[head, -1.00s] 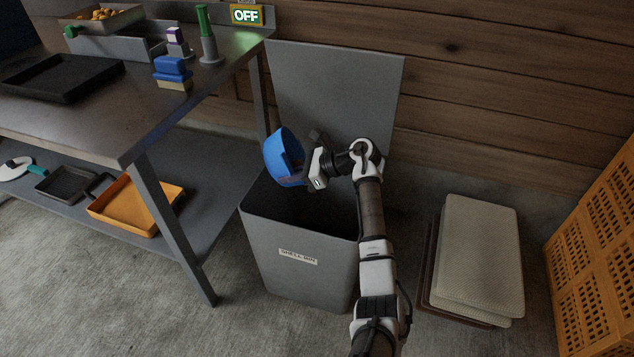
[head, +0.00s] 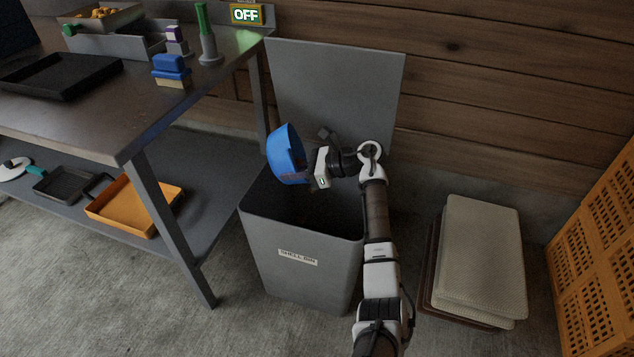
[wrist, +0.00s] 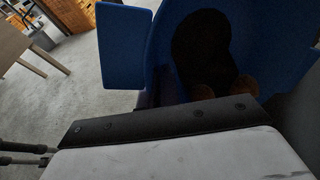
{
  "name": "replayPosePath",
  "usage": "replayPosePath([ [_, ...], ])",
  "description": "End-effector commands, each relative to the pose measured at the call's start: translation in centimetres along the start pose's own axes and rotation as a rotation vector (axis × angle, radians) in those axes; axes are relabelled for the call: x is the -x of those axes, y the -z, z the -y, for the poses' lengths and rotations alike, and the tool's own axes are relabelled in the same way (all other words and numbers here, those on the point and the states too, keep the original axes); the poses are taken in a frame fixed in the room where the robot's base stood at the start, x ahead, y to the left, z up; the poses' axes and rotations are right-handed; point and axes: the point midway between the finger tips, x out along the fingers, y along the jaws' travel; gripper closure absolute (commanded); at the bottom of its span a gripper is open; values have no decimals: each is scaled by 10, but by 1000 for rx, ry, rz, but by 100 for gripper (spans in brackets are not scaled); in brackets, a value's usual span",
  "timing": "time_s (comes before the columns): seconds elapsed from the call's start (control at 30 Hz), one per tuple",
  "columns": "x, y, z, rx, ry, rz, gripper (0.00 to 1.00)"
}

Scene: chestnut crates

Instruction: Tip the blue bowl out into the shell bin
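A metal table (head: 130,125) with trays and blocks stands left of the bin; its lower shelf holds an orange tray (head: 125,212) and pans. Stacked pale cushions (head: 480,255) lie on the floor to the right, beside orange crates (head: 600,250). Wooden wall behind.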

Motion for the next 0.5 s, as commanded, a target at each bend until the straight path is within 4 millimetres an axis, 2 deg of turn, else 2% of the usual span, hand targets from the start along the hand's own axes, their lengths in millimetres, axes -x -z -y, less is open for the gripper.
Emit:
replayPosePath([
  [0.5,8,1,2,-10,-6,56,100],
])
